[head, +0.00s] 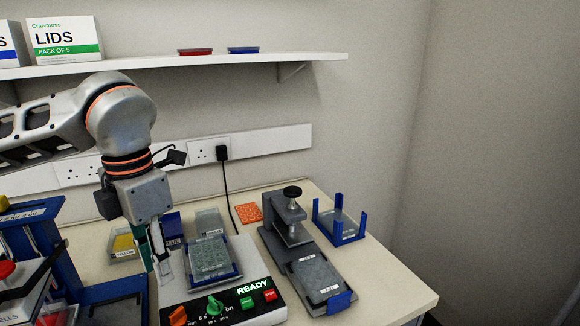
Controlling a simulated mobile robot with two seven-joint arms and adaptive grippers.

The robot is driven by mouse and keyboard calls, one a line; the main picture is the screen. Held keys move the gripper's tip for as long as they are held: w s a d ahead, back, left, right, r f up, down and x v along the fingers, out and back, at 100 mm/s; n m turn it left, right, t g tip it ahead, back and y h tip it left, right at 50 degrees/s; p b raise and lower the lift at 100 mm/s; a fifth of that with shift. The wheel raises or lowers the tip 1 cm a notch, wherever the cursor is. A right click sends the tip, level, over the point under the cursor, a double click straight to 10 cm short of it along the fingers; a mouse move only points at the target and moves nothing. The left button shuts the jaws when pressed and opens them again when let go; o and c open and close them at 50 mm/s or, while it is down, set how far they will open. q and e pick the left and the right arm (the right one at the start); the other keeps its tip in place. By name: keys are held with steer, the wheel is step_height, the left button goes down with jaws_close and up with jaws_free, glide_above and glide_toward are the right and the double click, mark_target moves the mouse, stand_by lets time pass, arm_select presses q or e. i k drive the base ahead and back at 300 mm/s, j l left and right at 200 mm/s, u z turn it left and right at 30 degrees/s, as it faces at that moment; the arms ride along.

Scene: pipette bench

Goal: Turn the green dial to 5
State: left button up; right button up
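The green dial (214,305) is on the front panel of a white device (187,304), between an orange knob (178,316) and a green button (247,303). Small markings surround the dial; its setting is too small to read for certain. A lit display reads READY (252,286). My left gripper (158,274) points down by the device's left side, behind and left of the dial, apart from it. Its fingers are seen edge-on, so their opening is unclear; I see nothing held. My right gripper is not in view.
A clear plate (209,256) sits on the device. A red button (270,296) is at its right. A grey press (283,217), a plate in a blue holder (338,301) and a blue-posted rack (340,226) stand right. Blue equipment (53,235) crowds the left.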

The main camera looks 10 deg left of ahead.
mark_target(215, 307)
steer(key=k, duration=1)
